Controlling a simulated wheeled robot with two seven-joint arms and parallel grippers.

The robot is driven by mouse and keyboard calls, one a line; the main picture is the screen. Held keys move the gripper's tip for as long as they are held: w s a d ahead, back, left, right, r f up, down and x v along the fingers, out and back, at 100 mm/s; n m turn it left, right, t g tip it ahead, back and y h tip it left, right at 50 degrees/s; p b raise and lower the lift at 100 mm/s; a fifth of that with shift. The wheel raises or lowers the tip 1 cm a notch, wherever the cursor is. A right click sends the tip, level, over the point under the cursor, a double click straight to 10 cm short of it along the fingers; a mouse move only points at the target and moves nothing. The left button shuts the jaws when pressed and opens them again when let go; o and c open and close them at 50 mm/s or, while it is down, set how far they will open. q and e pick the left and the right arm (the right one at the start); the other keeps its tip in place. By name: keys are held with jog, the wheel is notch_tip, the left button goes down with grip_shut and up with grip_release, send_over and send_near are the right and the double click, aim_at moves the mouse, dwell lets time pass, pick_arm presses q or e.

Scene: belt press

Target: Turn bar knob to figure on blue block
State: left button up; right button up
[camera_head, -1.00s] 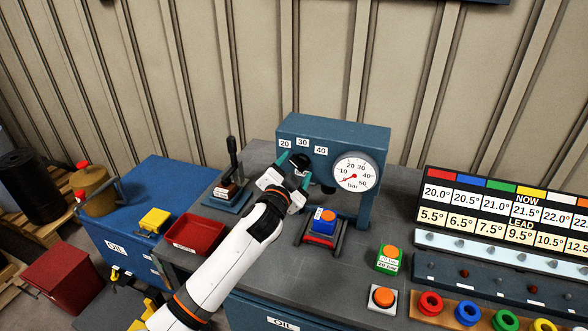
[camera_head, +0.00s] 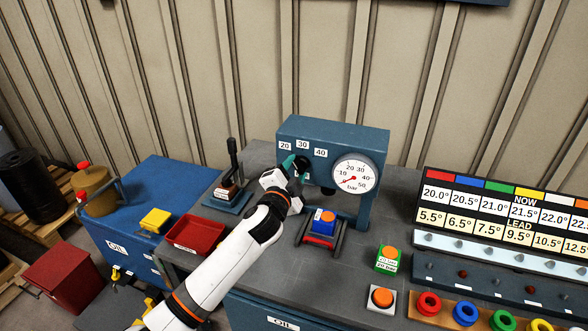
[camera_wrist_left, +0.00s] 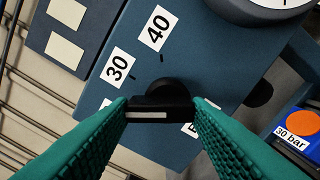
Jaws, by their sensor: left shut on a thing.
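The black bar knob (camera_wrist_left: 160,106) sits on the face of the blue-grey press (camera_head: 345,135), below the figures 20, 30 and 40. My left gripper (camera_head: 296,172) has its teal fingers on both sides of the knob, shut on it; the left wrist view shows this grip (camera_wrist_left: 160,112). A white line shows on the knob; which figure it points to is unclear. The blue block (camera_head: 323,223) with an orange top stands under the press, and its label reads 30 bar in the left wrist view (camera_wrist_left: 295,138). My right gripper is out of view.
A round bar gauge (camera_head: 354,177) is right of the knob, its needle at the low end. A green block (camera_head: 387,259) labelled 20 bar stands at front right, near an orange button (camera_head: 382,298). A red tray (camera_head: 194,234) and black lever (camera_head: 232,165) are left.

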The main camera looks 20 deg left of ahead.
pick_arm(q)
jog(key=m+p, duration=0.1)
jog(key=m, duration=0.3)
jog(key=shift+d+r, duration=0.1)
jog(key=shift+m+p, duration=0.4)
jog(key=shift+m, duration=0.7)
jog(key=o, duration=1)
jog(key=shift+s, duration=0.1)
jog(key=s+b, duration=0.2)
jog(key=s, duration=1)
jog(key=shift+b, duration=0.35)
jog(key=shift+w, duration=0.1)
